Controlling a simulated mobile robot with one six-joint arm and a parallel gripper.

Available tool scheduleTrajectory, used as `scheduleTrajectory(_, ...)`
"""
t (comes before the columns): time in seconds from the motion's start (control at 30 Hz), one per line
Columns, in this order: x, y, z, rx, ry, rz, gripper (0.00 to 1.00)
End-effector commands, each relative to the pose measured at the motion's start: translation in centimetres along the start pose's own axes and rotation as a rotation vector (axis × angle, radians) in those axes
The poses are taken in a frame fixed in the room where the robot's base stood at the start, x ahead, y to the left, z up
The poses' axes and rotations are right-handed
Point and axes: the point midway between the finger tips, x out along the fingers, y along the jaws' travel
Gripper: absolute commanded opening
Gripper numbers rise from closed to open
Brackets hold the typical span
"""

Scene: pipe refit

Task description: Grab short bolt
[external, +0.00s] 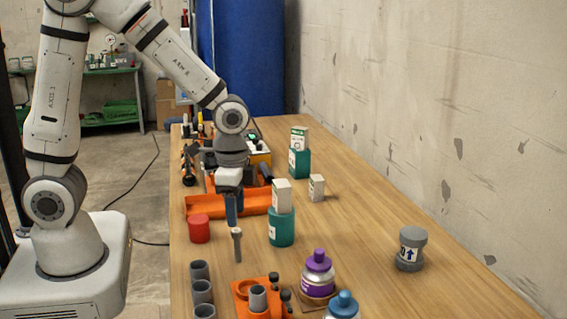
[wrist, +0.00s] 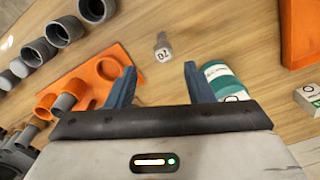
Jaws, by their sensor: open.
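A small grey bolt (external: 237,246) is on the wooden table, just in front of my gripper in the external view. It also shows in the wrist view (wrist: 163,47), beyond the fingertips and near the middle of the gap between them, with dark markings on its head. My gripper (external: 233,212) points down above the table, behind the bolt. Its two blue fingers (wrist: 160,76) are spread apart with nothing between them. The bolt is apart from both fingers.
A teal can (external: 282,228) with a white box on top stands close to the right, near the right finger in the wrist view. A red cap (external: 199,229) is left. An orange fixture (external: 243,291) and grey pipe pieces (external: 202,290) are in front; an orange tray (external: 200,206) is behind.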

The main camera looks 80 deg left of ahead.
Motion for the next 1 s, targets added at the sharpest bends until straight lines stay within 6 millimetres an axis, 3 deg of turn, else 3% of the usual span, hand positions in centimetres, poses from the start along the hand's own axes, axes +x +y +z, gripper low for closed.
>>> scheduleTrajectory(0.63,7.7,-0.5,0.3,0.011,-0.009,0.004,0.47)
scheduleTrajectory(1.0,8.4,-0.5,0.3,0.011,-0.005,0.002,0.45)
